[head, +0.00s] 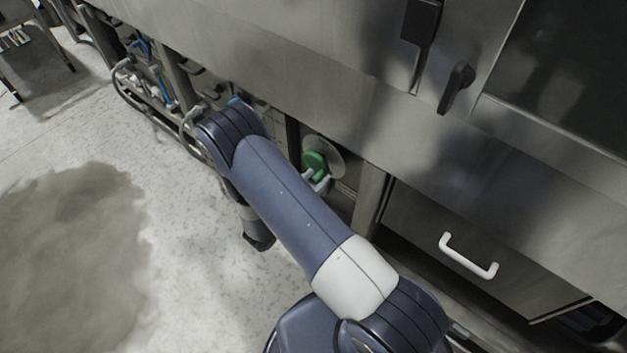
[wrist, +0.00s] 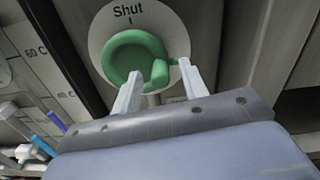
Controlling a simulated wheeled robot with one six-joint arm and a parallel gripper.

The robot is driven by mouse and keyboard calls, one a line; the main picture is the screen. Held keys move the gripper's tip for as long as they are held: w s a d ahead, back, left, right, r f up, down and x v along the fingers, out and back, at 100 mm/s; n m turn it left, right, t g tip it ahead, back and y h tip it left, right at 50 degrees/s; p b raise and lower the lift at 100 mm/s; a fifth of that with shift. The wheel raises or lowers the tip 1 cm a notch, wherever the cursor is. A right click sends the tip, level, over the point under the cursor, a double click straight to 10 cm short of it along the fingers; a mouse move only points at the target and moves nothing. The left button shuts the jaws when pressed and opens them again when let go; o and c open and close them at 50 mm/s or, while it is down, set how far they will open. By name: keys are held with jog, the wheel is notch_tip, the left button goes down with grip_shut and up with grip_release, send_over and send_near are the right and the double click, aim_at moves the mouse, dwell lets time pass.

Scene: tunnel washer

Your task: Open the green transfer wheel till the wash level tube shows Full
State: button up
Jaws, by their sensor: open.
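The green transfer wheel (head: 314,163) is on the machine's lower front, partly behind my arm in the head view. In the wrist view the green wheel (wrist: 122,50) sits on a round pale plate (wrist: 172,33) marked "Shut" with a short tick at the top. A green knob sticks out at the wheel's lower right. My gripper (wrist: 159,71) is open, its two pale fingers apart on either side of this knob. I cannot tell whether they touch it. The gripper also shows in the head view (head: 318,181). I cannot make out the wash level tube.
Blue-handled valves (wrist: 33,143) and pipes lie left of the wheel. A panel marked "60 C" (wrist: 37,50) is beside it. A drawer with a white handle (head: 468,257) is to the right; a black handle (head: 456,90) is above. A dark patch (head: 70,260) marks the otherwise clear floor.

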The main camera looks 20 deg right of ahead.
aim_at(313, 158)
grip_shut()
dwell(0.4)
jog(key=shift+r+n, duration=0.1)
jog(key=shift+n, duration=0.2)
jog(key=n, duration=0.1)
jog(key=r+n+p, duration=0.1)
jog(key=n, duration=0.1)
jog(key=shift+w+a, duration=0.1)
jog(key=n, duration=0.2)
jog(key=r+n+p, duration=0.1)
jog(key=n, duration=0.1)
jog(key=shift+w+a, duration=0.15)
jog(key=shift+w, duration=0.05)
jog(key=n, duration=0.1)
jog(key=n+p, duration=0.1)
jog(key=n, duration=0.1)
jog(key=w+r+n, duration=0.1)
jog(key=n, duration=0.1)
jog(key=shift+a, duration=0.35)
jog(key=n, duration=0.2)
jog(key=n+p, duration=0.1)
jog(key=n, duration=0.1)
jog(key=w+a+n, duration=0.1)
jog(key=n, duration=0.1)
jog(key=shift+w+r, duration=0.1)
jog(key=shift+r, duration=0.05)
